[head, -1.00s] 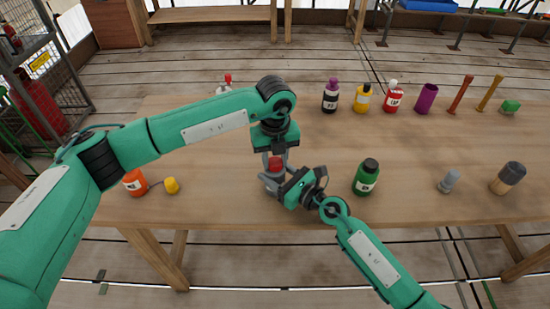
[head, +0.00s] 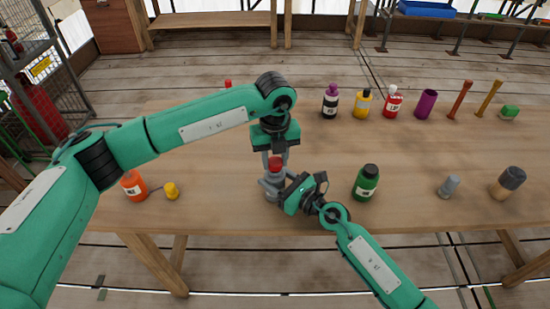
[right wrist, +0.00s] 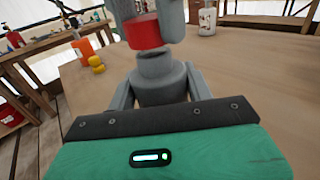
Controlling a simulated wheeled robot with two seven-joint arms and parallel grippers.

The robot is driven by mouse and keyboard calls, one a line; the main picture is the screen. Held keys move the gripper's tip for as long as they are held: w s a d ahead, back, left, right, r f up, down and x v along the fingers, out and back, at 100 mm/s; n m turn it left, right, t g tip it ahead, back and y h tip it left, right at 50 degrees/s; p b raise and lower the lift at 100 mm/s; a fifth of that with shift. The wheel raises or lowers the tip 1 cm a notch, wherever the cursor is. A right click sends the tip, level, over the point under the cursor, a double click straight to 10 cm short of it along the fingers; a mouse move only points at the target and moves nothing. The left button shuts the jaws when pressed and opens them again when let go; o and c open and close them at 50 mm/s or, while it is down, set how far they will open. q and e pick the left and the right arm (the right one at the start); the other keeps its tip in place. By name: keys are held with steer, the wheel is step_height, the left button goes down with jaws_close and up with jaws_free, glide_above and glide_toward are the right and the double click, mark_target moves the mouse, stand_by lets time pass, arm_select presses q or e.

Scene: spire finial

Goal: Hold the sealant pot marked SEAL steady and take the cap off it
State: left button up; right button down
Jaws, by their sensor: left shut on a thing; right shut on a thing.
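The grey sealant pot (right wrist: 163,86) stands upright near the table's front edge, with my right gripper (head: 276,186) shut around its body from the right. The red cap (right wrist: 143,31) is between the fingers of my left gripper (head: 275,160), which points down from above and is shut on it. In the right wrist view the cap sits above the pot's neck, a little left, and the top of the neck shows below it; cap and pot look apart. The SEAL marking is not visible; the gripper fingers cover part of the pot.
On the table (head: 210,215), a green bottle (head: 366,183) stands right of the pot, and an orange bottle (head: 134,186) and yellow piece (head: 172,191) stand left. Several bottles and tools line the back. A grey piece (head: 449,186) and dark-topped jar (head: 507,183) are at right.

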mark_target(275, 162)
arm_select(q)
steer(key=shift+r, duration=2)
arm_select(e)
steer(key=c, duration=0.5)
jaws_free()
